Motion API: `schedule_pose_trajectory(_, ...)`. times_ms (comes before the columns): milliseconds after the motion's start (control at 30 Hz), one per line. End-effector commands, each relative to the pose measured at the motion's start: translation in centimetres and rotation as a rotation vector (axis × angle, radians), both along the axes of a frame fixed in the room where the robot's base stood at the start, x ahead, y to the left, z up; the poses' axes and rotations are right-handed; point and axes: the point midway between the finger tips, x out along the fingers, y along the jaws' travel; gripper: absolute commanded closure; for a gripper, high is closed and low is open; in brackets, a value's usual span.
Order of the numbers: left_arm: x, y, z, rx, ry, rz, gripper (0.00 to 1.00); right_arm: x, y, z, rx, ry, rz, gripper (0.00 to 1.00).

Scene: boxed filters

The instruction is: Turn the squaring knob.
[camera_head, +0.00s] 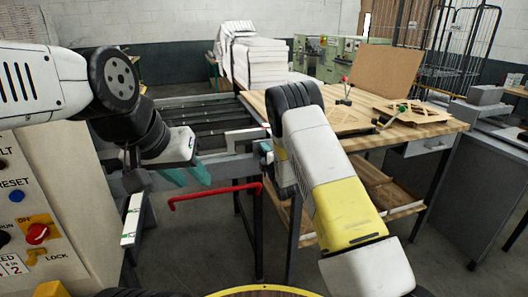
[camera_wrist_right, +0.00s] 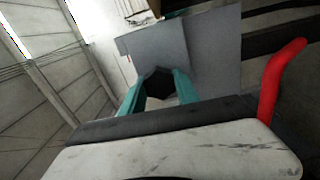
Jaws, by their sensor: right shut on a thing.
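The squaring knob (camera_wrist_right: 158,84) is a dark, faceted knob in front of a grey metal plate in the right wrist view. My right gripper (camera_wrist_right: 158,90) has one teal finger on each side of it and is shut on it. In the head view my right gripper (camera_head: 264,150) is at the end of the conveyor frame, mostly behind my own arm, and the knob is hidden there. My left gripper (camera_head: 187,175) hangs empty to the left, in front of the frame, with its teal fingers apart.
A bent red bar (camera_head: 215,190) runs just below and left of my right gripper; it also shows in the right wrist view (camera_wrist_right: 278,80). A roller conveyor (camera_head: 190,112) lies behind. A wooden workbench (camera_head: 425,130) stands right, a control panel (camera_head: 60,215) left.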

Motion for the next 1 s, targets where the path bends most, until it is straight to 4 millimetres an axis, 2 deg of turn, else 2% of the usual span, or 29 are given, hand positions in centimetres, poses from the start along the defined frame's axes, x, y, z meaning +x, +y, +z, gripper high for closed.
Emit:
schedule_pose_trajectory(633, 0.00, 0.00, 0.00, 0.000, 0.000, 0.000, 0.64, -0.04, 0.00, -0.11, -0.051, -0.014, 0.000, 1.00)
schedule_pose_trajectory(667, 0.00, 0.00, 0.00, 0.000, 0.000, 0.000, 0.64, -0.04, 0.00, -0.12, -0.051, -0.014, 0.000, 0.61)
schedule_pose_trajectory(767, 0.00, 0.00, 0.00, 0.000, 0.000, 0.000, 0.64, -0.03, 0.01, -0.11, -0.050, -0.014, 0.000, 0.41)
schedule_pose_trajectory(1000, 0.00, 0.00, 0.00, 0.000, 0.000, 0.000, 0.64, -0.02, 0.00, -0.06, -0.050, -0.015, 0.000, 0.41)
